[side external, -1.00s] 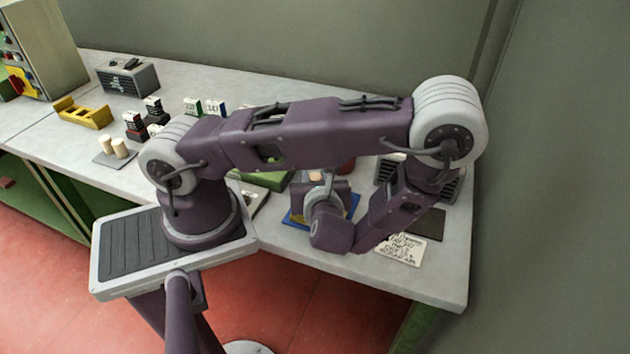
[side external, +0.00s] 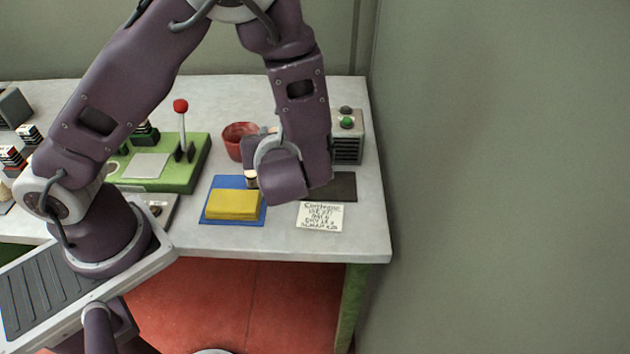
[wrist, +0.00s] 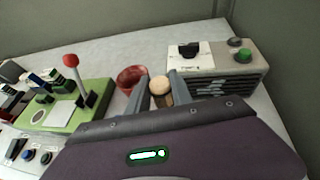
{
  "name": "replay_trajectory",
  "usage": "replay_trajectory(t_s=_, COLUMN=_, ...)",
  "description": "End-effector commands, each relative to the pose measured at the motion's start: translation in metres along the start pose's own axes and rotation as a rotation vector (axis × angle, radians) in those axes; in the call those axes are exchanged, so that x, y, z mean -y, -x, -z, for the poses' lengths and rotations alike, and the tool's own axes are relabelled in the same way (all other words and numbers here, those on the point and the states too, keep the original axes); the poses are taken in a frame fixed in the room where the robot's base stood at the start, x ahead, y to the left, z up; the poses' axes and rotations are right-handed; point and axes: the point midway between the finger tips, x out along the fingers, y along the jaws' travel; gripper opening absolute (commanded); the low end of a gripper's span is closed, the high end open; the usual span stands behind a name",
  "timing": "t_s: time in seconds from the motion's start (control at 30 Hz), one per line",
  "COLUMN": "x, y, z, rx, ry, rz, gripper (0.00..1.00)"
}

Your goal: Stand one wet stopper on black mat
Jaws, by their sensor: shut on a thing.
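My gripper (wrist: 159,90) is shut on a cork stopper (wrist: 160,84) with a pale top and darker sides, upright between the two fingers in the wrist view. In the side view a small pale-topped, dark-sided piece of the stopper (side external: 251,177) shows at the left of my wrist; the fingers are mostly hidden there. The black mat (side external: 342,187) lies flat on the table to the right of my wrist, partly covered by it. Its visible part is bare. I cannot tell the stopper's exact height above the table.
A red bowl (side external: 236,141) stands behind my gripper. A yellow sponge (side external: 233,205) lies on a blue tray (side external: 208,216) to the left. A handwritten card (side external: 320,217) lies in front of the mat. A vented box with a green button (side external: 346,122) stands behind the mat.

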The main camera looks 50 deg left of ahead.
Motion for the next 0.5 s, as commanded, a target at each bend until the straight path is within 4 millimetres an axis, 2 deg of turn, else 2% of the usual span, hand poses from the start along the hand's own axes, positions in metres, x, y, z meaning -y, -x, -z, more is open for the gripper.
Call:
replay_trajectory(t_s=0.03, x=0.017, y=0.004, z=0.0, rx=0.003, ry=-0.011, rz=0.037, gripper=0.0)
replay_trajectory(t_s=0.1, x=0.035, y=0.009, z=-0.001, rx=0.008, ry=-0.028, rz=0.075, gripper=0.0)
replay_trajectory(t_s=0.17, x=0.044, y=0.01, z=0.003, rx=0.012, ry=-0.042, rz=0.094, gripper=0.0)
replay_trajectory(t_s=0.5, x=0.047, y=-0.017, z=0.066, rx=0.014, ry=-0.05, rz=0.101, gripper=0.0)
